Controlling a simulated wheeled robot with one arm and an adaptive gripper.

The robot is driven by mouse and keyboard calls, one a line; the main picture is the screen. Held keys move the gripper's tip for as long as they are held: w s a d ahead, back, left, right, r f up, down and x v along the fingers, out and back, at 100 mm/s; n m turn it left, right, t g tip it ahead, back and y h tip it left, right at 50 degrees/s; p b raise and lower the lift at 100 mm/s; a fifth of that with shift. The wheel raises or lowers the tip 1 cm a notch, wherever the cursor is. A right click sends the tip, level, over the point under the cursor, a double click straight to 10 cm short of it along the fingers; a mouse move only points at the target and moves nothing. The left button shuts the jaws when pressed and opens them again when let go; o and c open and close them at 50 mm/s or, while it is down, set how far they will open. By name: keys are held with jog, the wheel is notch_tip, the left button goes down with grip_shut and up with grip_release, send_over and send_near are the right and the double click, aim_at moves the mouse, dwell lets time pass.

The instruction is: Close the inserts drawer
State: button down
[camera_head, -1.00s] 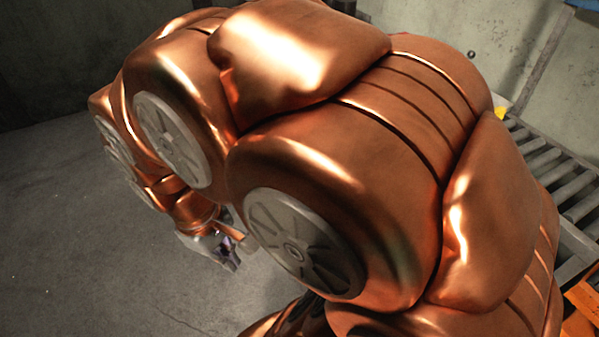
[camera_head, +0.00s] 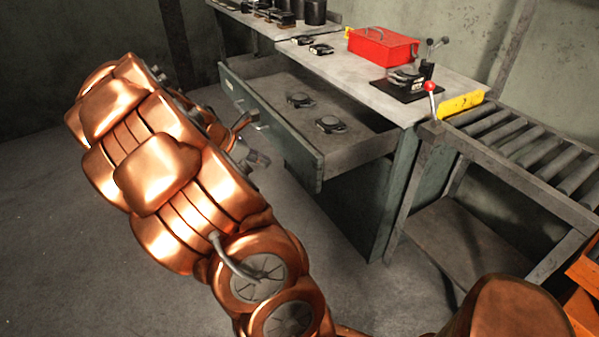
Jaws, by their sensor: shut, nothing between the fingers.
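The inserts drawer (camera_head: 300,155) is pulled open from the grey-green workbench. Its front panel faces left toward my arm. Two dark round inserts (camera_head: 328,124) lie on its floor. A handle (camera_head: 254,118) shows on the outside of the front panel, close to my arm. My gripper (camera_head: 259,160) is mostly hidden behind my copper arm. Its small visible part is outside the drawer, just left of the front panel and below the handle. It is shut and empty. I cannot tell whether it touches the panel.
The workbench top (camera_head: 372,92) holds a red toolbox (camera_head: 382,46), small dark parts and a black fixture (camera_head: 405,85) with a red-knobbed lever. A roller conveyor (camera_head: 520,145) stands at the right. An orange crate (camera_head: 583,285) is at the lower right. Open floor lies left of the drawer.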

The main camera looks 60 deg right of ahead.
jog(key=d+f, duration=0.1)
jog(key=d, duration=0.1)
send_near(307, 169)
notch_tip(307, 169, down, 5)
jog(key=s+d, duration=0.2)
jog(key=shift+s+d+r+n, duration=0.15)
jog(key=shift+s+d+n, duration=0.15)
jog(key=shift+d, duration=0.4)
